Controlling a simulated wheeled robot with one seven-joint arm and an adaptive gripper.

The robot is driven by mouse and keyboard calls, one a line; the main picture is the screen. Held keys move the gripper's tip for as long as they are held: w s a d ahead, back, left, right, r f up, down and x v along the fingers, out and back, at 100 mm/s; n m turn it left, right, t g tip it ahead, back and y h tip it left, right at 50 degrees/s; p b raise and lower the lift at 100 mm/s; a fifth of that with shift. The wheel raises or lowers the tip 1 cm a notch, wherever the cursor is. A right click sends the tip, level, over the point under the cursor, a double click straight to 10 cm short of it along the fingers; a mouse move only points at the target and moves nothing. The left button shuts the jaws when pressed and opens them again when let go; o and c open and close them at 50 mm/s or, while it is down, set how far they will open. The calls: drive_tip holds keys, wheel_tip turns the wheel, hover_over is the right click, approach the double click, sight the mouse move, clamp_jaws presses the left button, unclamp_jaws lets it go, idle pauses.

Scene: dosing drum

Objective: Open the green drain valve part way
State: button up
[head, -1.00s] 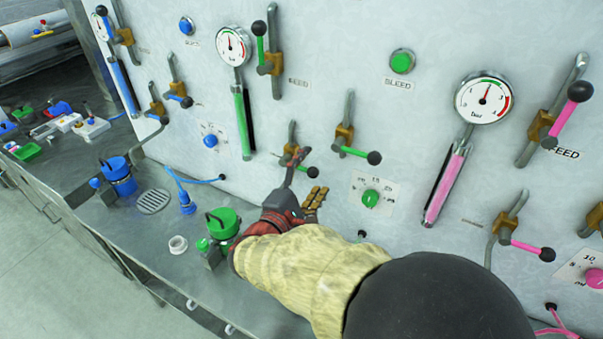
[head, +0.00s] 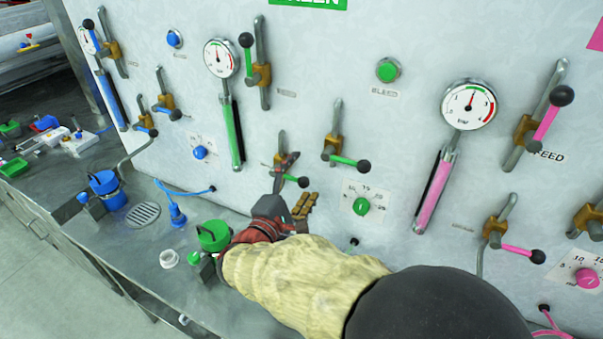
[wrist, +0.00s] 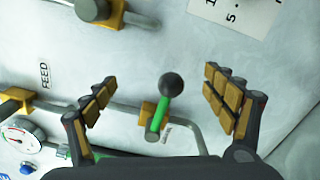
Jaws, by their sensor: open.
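The green drain valve is a brass body on a grey pipe with a short green lever (head: 290,178) ending in a black ball. It sits low on the panel, and its lever slants down to the right. In the wrist view the green lever (wrist: 156,120) and ball stand between my fingers, with a gap on each side. My gripper (head: 298,181) is open, its fingers spread around the lever; it also shows in the wrist view (wrist: 158,82). Contact with the lever is not visible. The small label beside the valve is unreadable.
Another green-lever valve (head: 348,160) is close by on the right, above a green dial (head: 361,206). A green gauge column (head: 237,135) and a taller green-lever valve (head: 250,60) are up left.

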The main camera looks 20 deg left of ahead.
drive_tip(key=shift+a+r, duration=0.2)
drive_tip(key=shift+r, duration=0.7)
drive_tip(key=shift+a+r, duration=0.2)
drive_tip(key=shift+r, duration=0.7)
drive_tip(key=shift+a+r+b, duration=0.35)
drive_tip(key=shift+a+r, duration=0.15)
drive_tip(key=shift+r, duration=0.25)
drive_tip(key=shift+w+r, duration=0.1)
drive_tip(key=shift+a+r, duration=0.35)
drive_tip(key=shift+r, duration=0.1)
drive_tip(key=shift+a+r, duration=0.1)
drive_tip(key=shift+r, duration=0.05)
drive_tip(key=shift+a+r, duration=0.25)
drive_tip(key=shift+r, duration=0.25)
